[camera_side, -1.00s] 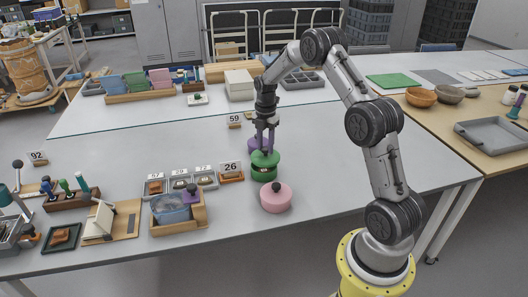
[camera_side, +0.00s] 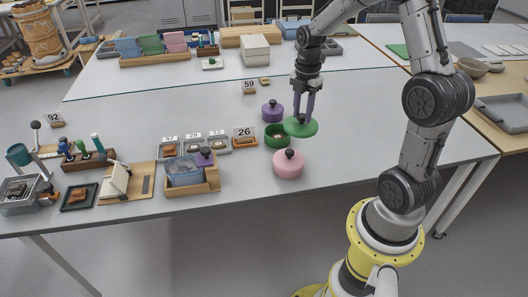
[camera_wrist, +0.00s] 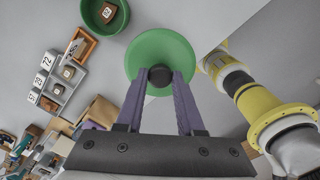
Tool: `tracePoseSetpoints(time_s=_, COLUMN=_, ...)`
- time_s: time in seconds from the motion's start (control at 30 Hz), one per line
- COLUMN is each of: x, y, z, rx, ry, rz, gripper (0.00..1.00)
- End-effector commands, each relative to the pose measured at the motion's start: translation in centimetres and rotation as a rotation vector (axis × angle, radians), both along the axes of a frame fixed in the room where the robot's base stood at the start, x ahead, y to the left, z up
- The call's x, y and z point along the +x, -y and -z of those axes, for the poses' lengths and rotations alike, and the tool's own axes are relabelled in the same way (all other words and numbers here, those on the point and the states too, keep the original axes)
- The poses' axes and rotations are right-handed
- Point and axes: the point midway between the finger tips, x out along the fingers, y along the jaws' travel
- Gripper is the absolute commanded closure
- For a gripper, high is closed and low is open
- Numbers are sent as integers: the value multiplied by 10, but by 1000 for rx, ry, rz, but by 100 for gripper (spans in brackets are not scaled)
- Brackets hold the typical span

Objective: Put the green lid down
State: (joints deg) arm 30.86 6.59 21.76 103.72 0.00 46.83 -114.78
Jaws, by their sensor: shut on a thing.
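The green lid (camera_side: 301,128) is a round disc with a dark knob. My gripper (camera_side: 304,118) is shut on that knob and holds the lid to the right of the green pot (camera_side: 276,140), its left edge close to the pot's rim in the side view. In the wrist view the lid (camera_wrist: 163,50) lies between and beyond the purple fingers (camera_wrist: 160,78). The pot (camera_wrist: 98,22) is open there, with a small brown piece and a number tag inside. Whether the lid touches the table cannot be told.
A pink lidded pot (camera_side: 289,165) stands in front of the lid and a purple lidded pot (camera_side: 272,111) behind the green pot. Numbered trays (camera_side: 216,143) and a wooden box with a blue tub (camera_side: 187,172) are to the left. The table right of the lid is clear.

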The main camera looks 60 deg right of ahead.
Motion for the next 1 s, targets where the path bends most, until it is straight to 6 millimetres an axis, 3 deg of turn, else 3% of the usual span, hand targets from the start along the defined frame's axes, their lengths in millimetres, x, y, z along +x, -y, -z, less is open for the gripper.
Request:
tracePoseSetpoints(time_s=0.23, x=-15, y=-68, z=25, rx=5, ry=-3, rz=54, gripper=100)
tracePoseSetpoints(time_s=0.4, x=-30, y=-118, z=35, rx=8, ry=-12, rz=-6, gripper=100)
tracePoseSetpoints(time_s=0.5, x=-35, y=-136, z=37, rx=10, ry=-19, rz=-58, gripper=100)
tracePoseSetpoints(time_s=0.73, x=-26, y=-148, z=39, rx=9, ry=-19, rz=-107, gripper=100)
tracePoseSetpoints(time_s=1.0, x=26, y=-140, z=63, rx=9, ry=-19, rz=-106, gripper=100)
